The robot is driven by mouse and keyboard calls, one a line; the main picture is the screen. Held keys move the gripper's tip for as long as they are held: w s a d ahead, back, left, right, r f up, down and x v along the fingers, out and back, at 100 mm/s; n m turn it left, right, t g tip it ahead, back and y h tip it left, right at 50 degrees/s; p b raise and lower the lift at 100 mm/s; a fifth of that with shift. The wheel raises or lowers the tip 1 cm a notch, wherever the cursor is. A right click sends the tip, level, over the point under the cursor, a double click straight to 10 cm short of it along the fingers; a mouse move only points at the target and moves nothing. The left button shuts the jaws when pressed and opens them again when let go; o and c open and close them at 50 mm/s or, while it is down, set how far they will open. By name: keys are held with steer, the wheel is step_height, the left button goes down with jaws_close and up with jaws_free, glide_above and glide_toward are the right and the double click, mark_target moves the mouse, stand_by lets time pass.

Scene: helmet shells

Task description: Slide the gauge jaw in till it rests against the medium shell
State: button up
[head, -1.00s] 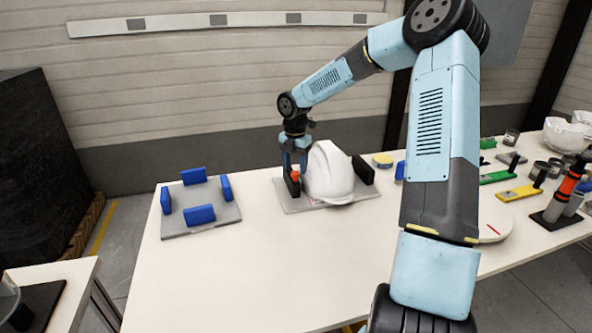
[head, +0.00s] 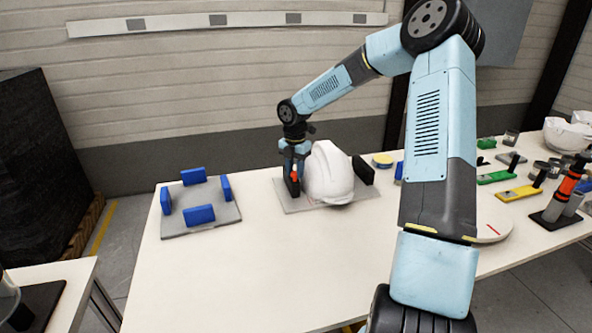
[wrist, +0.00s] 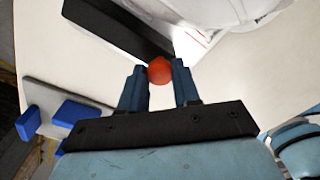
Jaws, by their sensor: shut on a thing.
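The medium shell (head: 330,172) is a white helmet shell on a grey gauge plate (head: 318,207). The black gauge jaw (head: 291,187) stands upright at its left, with a red knob (head: 294,175). A black block (head: 363,171) stands at the shell's right. My gripper (head: 296,172) is shut on the red knob from above. In the wrist view my gripper (wrist: 160,84) has its fingers on both sides of the knob (wrist: 160,70). The jaw (wrist: 115,22) lies close to the shell (wrist: 222,12); I cannot tell whether they touch.
A second grey plate (head: 205,227) with several blue blocks (head: 199,215) stands at the left. The table front (head: 290,270) is bare. At the right are a yellow gauge (head: 520,193), a green gauge (head: 497,177) and white helmets (head: 566,135).

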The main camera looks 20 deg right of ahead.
jaws_close()
steer(key=shift+d, duration=1.45)
steer(key=o, duration=0.8)
jaws_free()
steer(key=shift+r, duration=0.1)
step_height(320, 180, up, 14)
steer(key=shift+a+f, duration=0.1)
steer(key=shift+f, duration=0.15)
